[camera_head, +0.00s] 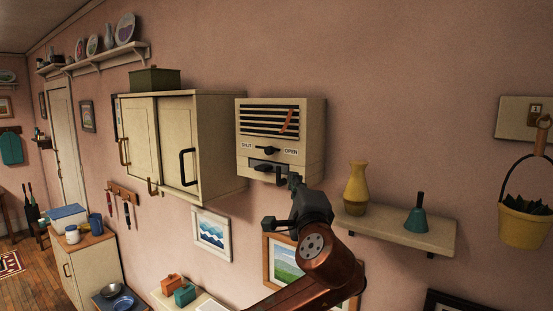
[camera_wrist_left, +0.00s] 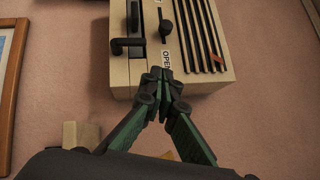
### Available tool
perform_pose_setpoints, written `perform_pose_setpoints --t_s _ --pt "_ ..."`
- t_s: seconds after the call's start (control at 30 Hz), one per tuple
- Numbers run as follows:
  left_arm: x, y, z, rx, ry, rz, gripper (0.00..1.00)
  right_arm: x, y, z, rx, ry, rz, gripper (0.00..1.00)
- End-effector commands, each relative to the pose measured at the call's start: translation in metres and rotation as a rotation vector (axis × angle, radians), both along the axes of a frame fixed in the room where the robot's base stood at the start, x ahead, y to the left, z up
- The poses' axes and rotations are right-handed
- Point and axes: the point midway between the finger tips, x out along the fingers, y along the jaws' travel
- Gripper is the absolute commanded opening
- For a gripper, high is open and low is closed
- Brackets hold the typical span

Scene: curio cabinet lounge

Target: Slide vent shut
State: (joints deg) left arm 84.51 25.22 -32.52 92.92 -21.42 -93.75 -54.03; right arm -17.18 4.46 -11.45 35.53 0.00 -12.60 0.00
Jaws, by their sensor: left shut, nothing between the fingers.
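The vent (camera_head: 248,133) is a cream wall box with dark slats and a small orange-red strip on them. Below the slats a dark slider knob (camera_head: 268,150) sits between the labels SHUT, on the left, and OPEN, on the right. Under it is a dark slot with a black handle (camera_head: 281,176). In the left wrist view the vent (camera_wrist_left: 226,72) appears turned, with the knob (camera_wrist_left: 165,28) above the OPEN label. My left gripper (camera_wrist_left: 160,74) is shut and empty, its tips at the OPEN end, apart from the knob. It also shows below the vent's lower right in the head view (camera_head: 294,181).
A cream cabinet (camera_head: 220,140) hangs left of the vent. A shelf (camera_head: 400,230) with a yellow vase (camera_head: 356,185) and teal bell (camera_head: 416,220) is at lower right. Framed pictures (camera_head: 212,234) hang below.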

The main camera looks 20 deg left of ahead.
Motion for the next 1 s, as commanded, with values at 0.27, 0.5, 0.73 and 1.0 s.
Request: perform_pose_setpoints --t_s 0.27,0.5,0.73,1.0 --pt "0.012 0.005 0.003 -0.001 0.001 0.001 0.00 0.001 -0.001 0.004 -0.001 -0.001 0.000 0.40" --pt "0.051 0.024 0.014 0.000 0.003 0.004 0.00 0.002 -0.003 0.017 -0.003 -0.003 0.001 0.40" --pt "0.093 0.042 0.024 -0.002 0.002 0.003 0.00 0.003 -0.003 0.030 -0.003 -0.005 0.001 0.40" --pt "0.102 0.071 0.031 -0.003 0.001 0.000 0.00 0.004 -0.004 0.039 -0.004 -0.007 0.002 0.40"
